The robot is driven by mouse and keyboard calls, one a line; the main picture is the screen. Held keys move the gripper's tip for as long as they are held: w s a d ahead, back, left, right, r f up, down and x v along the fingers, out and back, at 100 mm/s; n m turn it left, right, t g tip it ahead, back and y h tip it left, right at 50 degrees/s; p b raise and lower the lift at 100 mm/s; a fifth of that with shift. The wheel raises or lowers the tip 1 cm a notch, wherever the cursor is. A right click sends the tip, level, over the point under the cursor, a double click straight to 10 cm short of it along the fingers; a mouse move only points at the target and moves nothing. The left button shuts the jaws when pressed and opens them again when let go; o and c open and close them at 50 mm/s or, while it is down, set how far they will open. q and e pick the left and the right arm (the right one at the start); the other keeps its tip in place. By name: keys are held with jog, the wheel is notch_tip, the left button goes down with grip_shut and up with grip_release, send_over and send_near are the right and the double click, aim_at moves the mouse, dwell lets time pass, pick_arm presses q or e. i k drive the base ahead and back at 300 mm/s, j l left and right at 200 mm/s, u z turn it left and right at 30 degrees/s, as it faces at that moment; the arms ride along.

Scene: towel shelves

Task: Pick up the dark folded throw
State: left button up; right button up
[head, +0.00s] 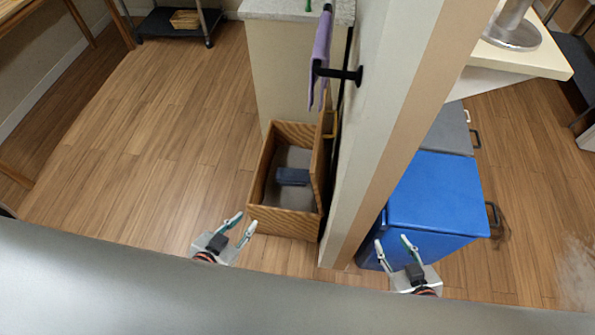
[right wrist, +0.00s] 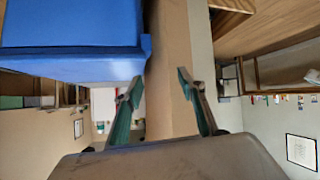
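A small dark blue folded cloth (head: 292,176), which looks like the dark folded throw, lies inside an open wooden box (head: 285,223) on the floor. The box stands against the wall end. My left gripper (head: 245,222) is open and empty, in front of and left of the box in the head view, apart from the cloth. My right gripper (head: 391,241) is open and empty, to the right of the wall end by the blue bin. Its two spread fingers also show in the right wrist view (right wrist: 160,77). The cloth is not visible in the right wrist view.
A wall end (head: 385,130) stands between the box and the blue bin (head: 436,195). A purple towel (head: 320,55) hangs on a black bar above the box. A grey bin (head: 450,130) is behind the blue one. The wood floor at left is clear.

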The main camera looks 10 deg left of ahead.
aim_at(289, 177)
jog(key=j+z, duration=0.3)
jog(key=j, duration=0.25)
jog(key=k+j+z, duration=0.1)
jog(key=j+z, duration=0.15)
jog(key=j, duration=0.25)
jog(key=k+j+z, duration=0.15)
jog(key=j+z, duration=0.15)
jog(key=j, duration=0.25)
jog(key=j+z, duration=0.3)
jog(key=j, duration=0.15)
jog(key=k+j+z, duration=0.1)
jog(key=j+z, duration=0.15)
jog(key=j, duration=0.2)
jog(key=i+j+z, duration=0.1)
jog(key=j+z, duration=0.2)
jog(key=j, duration=0.15)
jog(key=j+z, duration=0.35)
jog(key=i+j+z, duration=0.15)
jog(key=j, duration=0.2)
jog(key=j+z, duration=0.15)
jog(key=j, duration=0.2)
jog(key=i, duration=0.05)
